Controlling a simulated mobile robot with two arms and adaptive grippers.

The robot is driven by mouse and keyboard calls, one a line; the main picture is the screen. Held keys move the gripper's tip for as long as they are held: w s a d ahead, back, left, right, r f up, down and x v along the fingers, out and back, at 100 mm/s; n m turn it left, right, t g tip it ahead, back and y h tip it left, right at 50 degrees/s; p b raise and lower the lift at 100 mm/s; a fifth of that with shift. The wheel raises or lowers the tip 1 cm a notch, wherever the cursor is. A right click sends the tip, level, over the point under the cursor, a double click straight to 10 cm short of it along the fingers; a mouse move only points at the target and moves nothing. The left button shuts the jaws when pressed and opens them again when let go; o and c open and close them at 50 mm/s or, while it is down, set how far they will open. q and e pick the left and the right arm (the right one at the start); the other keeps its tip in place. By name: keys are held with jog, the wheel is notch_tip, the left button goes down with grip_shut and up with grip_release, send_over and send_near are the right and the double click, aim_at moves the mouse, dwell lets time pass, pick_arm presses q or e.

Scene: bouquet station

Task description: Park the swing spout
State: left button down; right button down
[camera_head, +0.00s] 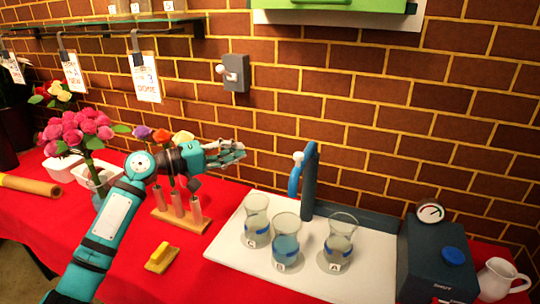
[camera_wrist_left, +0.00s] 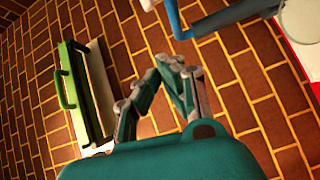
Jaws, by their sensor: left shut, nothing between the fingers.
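The swing spout (camera_head: 294,181) is a blue curved pipe on a dark upright post (camera_head: 310,183) at the back of the white tray. A white knob (camera_head: 298,157) sits near its top. In the left wrist view the blue spout (camera_wrist_left: 174,18) shows at the top, beside the dark post (camera_wrist_left: 235,17). My left gripper (camera_head: 240,151) is shut and empty, left of the spout and apart from it, in front of the brick wall. Its closed fingers also show in the left wrist view (camera_wrist_left: 170,66). My right gripper is not in view.
Three glass vases (camera_head: 286,238) stand on the white tray (camera_head: 230,250) in front of the post. A dark box with a gauge (camera_head: 430,212) and a white jug (camera_head: 497,278) are at the right. Flowers (camera_head: 80,130), a wooden tube rack (camera_head: 178,217) and a yellow-topped block (camera_head: 160,258) are left.

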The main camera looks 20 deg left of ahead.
aim_at(304, 161)
pick_arm(q)
jog(key=w+d+p, duration=0.5)
jog(key=d, duration=0.5)
jog(key=shift+w+d+f, duration=0.15)
jog(key=shift+w+f, duration=0.15)
